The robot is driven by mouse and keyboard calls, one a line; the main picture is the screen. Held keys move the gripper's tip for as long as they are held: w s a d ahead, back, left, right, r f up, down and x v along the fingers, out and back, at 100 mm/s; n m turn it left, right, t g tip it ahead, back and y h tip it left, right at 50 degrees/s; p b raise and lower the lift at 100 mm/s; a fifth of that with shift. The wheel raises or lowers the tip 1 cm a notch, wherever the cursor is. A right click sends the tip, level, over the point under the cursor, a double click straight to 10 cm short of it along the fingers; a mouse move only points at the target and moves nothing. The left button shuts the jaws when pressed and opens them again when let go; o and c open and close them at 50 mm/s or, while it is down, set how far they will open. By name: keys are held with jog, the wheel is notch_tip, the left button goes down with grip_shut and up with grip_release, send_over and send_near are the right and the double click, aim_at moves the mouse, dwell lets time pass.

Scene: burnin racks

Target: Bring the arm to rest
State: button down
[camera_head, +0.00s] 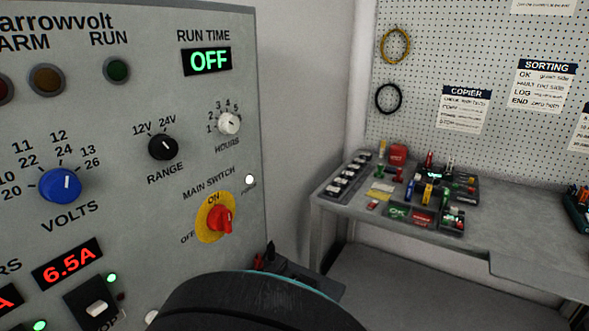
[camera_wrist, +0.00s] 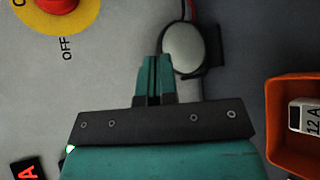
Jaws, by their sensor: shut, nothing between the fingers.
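My gripper (camera_wrist: 156,66) shows in the wrist view with its two teal fingers together and nothing between them. It points at the lower right of the grey control panel (camera_head: 150,250), just left of a round pale disc (camera_wrist: 184,48). I cannot tell whether it touches the panel. The red and yellow main switch (camera_head: 221,220) is at the upper left of the wrist view (camera_wrist: 80,14). In the head view a dark rounded part of my arm fills the bottom middle and hides most of the gripper.
An orange bin (camera_wrist: 290,150) holding a part marked 12 A is at the right of the wrist view. A grey workbench (camera_head: 520,245) with trays and small coloured parts stands at the right. A pegboard (camera_head: 440,60) with notices hangs behind it. The floor below the bench looks clear.

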jog(key=w+d+r+m+g+h, duration=0.35)
jog(key=w+d+m, duration=0.25)
jog(key=d, duration=0.3)
jog(key=s+d+r+m+g+y, duration=0.15)
jog(key=d+r+m+g, duration=0.45)
jog(key=d, duration=0.6)
jog(key=s+d+r+m+g+y, duration=0.1)
jog(key=s+d+r+m+g, duration=0.1)
jog(key=s+d+r, duration=0.3)
jog(key=s+d+r+m+g+y, duration=0.2)
jog(key=s+d+r, duration=0.3)
jog(key=s, duration=0.6)
jog(key=shift+s+d+m+y, duration=0.3)
jog(key=shift+d+m, duration=0.1)
jog(key=shift+m, duration=0.5)
